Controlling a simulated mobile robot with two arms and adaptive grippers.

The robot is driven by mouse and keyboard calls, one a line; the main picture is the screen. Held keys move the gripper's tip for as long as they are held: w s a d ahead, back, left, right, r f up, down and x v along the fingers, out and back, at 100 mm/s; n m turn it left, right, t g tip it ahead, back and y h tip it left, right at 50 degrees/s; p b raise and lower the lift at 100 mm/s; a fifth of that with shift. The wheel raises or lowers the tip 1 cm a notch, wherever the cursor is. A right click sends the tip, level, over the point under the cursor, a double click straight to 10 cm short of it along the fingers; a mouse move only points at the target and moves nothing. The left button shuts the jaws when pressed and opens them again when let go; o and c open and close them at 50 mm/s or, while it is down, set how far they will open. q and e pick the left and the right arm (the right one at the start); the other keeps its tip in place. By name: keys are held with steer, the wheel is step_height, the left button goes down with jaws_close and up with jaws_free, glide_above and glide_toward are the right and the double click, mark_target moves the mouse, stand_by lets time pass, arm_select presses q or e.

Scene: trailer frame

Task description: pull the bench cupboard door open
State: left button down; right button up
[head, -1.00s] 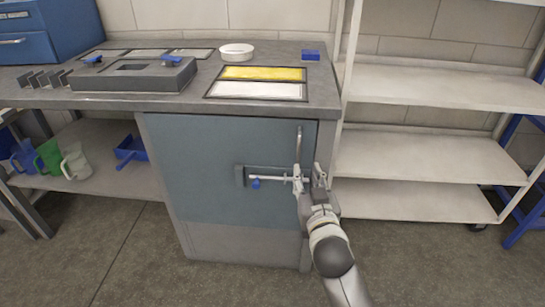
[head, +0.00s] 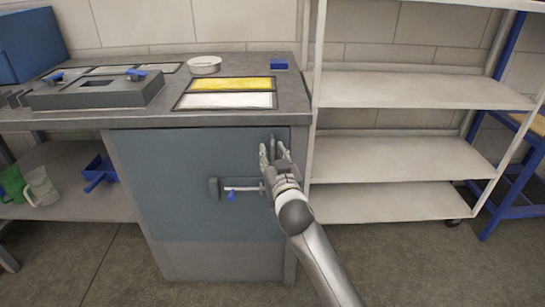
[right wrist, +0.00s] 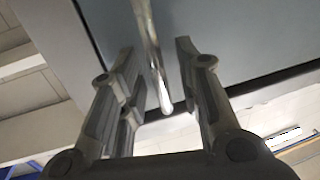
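The bench cupboard door (head: 190,170) is blue-grey and looks flush with its frame. Its upright metal handle (head: 273,139) is near the right edge, mostly covered by my right gripper (head: 272,150). A sliding bolt (head: 243,188) with a blue knob (head: 231,196) lies across the door below the handle; its right end is hidden by my gripper. In the right wrist view my right gripper (right wrist: 157,62) is open, with one finger on each side of the handle (right wrist: 149,40) and gaps showing beside the bar. My left gripper is not in view.
The grey bench top (head: 255,66) overhangs the cupboard and carries a fixture, mats, a white dish (head: 204,65) and a blue block (head: 279,63). A white shelf rack (head: 400,158) stands close on the right. The floor (head: 130,285) in front is clear.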

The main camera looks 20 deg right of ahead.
steer(key=shift+w, duration=0.15)
jaws_close()
stand_by(0.4)
